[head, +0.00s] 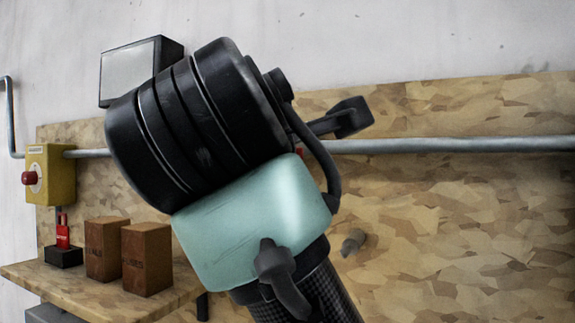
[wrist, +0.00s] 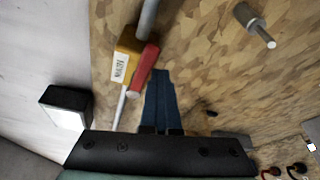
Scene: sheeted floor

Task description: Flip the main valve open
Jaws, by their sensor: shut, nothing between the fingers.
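In the wrist view the main valve is a yellow block (wrist: 125,62) with a white label, set on a grey pipe (wrist: 148,18). Its red lever (wrist: 143,72) lies on the side facing my gripper and looks roughly lengthwise to the pipe. My gripper (wrist: 161,73) shows as dark blue fingers, shut and empty. The fingertips appear just right of the lever; whether they touch it I cannot tell. In the head view my arm hides the valve's yellow block and my fingers; only a small red bit shows by the pipe (head: 450,145).
A grey peg (head: 352,242) sticks out below the pipe, also in the wrist view (wrist: 256,27).

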